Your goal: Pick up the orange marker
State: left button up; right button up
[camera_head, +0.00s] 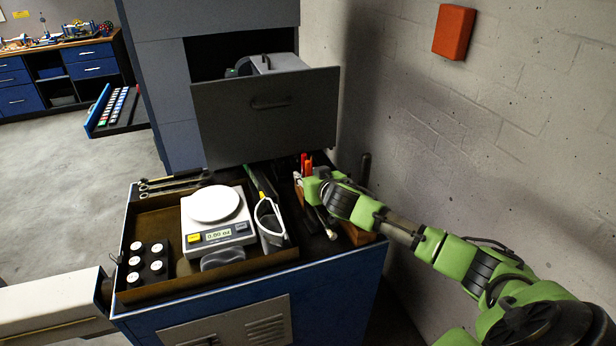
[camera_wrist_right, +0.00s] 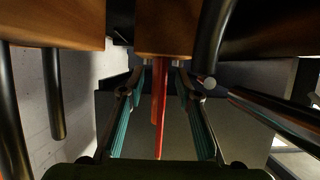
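The orange marker (camera_head: 308,167) stands upright at the back of the bench beside the wall, close to a darker red item. My right gripper (camera_head: 312,188) is just in front of it in the head view, at the wooden holder (camera_head: 360,236). In the right wrist view, my right gripper (camera_wrist_right: 159,90) is open, with one teal-padded finger on each side of a red-orange marker (camera_wrist_right: 160,115). I see a gap on both sides of this marker. Its end lies against the wooden holder (camera_wrist_right: 163,35). My left gripper is not in view.
An open drawer (camera_head: 270,115) juts out above the bench. Dark rods (camera_wrist_right: 53,95) hang near my right gripper in the wrist view. The wall is close on the right.

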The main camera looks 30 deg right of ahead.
aim_at(308, 161)
grip_shut()
notch_tip(308, 161, up, 9)
jog(key=shift+r+b, duration=0.1)
jog(key=shift+b, duration=0.95)
jog(key=shift+r, duration=0.4)
jog(key=shift+r, duration=0.1)
